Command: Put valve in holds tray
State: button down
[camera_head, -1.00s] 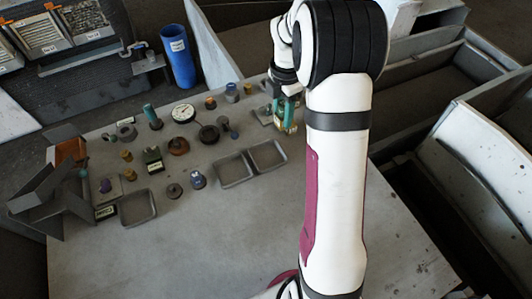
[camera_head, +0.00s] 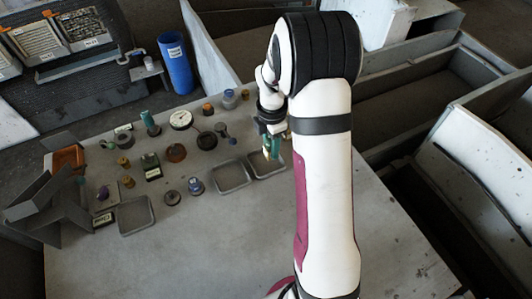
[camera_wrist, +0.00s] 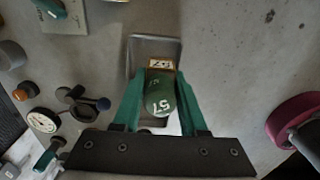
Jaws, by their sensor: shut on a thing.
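My gripper (camera_wrist: 159,112) has green fingers and is shut on a green, round-topped part marked 57, which I take to be the valve (camera_wrist: 159,97). A yellowish piece with a dark-lettered plate (camera_wrist: 160,64) shows just beyond it; I cannot tell whether it belongs to the valve. In the wrist view a shallow grey tray (camera_wrist: 156,41) lies behind and below the valve. In the head view my gripper (camera_head: 271,146) is over the right one of two adjoining trays (camera_head: 267,172). Contact between valve and tray cannot be told.
The adjoining left tray (camera_head: 232,177) looks empty, as does another tray (camera_head: 135,215) farther left. A dial gauge (camera_head: 181,119), a green-handled part (camera_head: 150,121) and several small parts stand on the table's left. A blue cylinder (camera_head: 175,63) stands behind. The front table is clear.

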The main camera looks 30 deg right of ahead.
aim_at(266, 155)
jog(key=f, duration=0.3)
jog(key=w+a+f, duration=0.1)
jog(key=shift+f, duration=0.4)
jog(key=shift+f, duration=0.1)
jog(key=shift+c, duration=2.2)
grip_release()
notch_tip(266, 155, up, 12)
jog(key=shift+r, duration=0.15)
jog(key=s+a+r+m, duration=0.7)
jog(key=s+m, duration=0.2)
jog(key=s, duration=0.1)
jog(key=s+a+m+y, duration=0.1)
jog(key=s+a+m, duration=0.2)
jog(key=s+m, duration=0.4)
jog(key=s+a+m, duration=0.4)
jog(key=s+m, duration=0.3)
jog(key=s, duration=0.2)
jog(key=shift+a+r+m+y, duration=0.2)
jog(key=shift+m+y, duration=0.2)
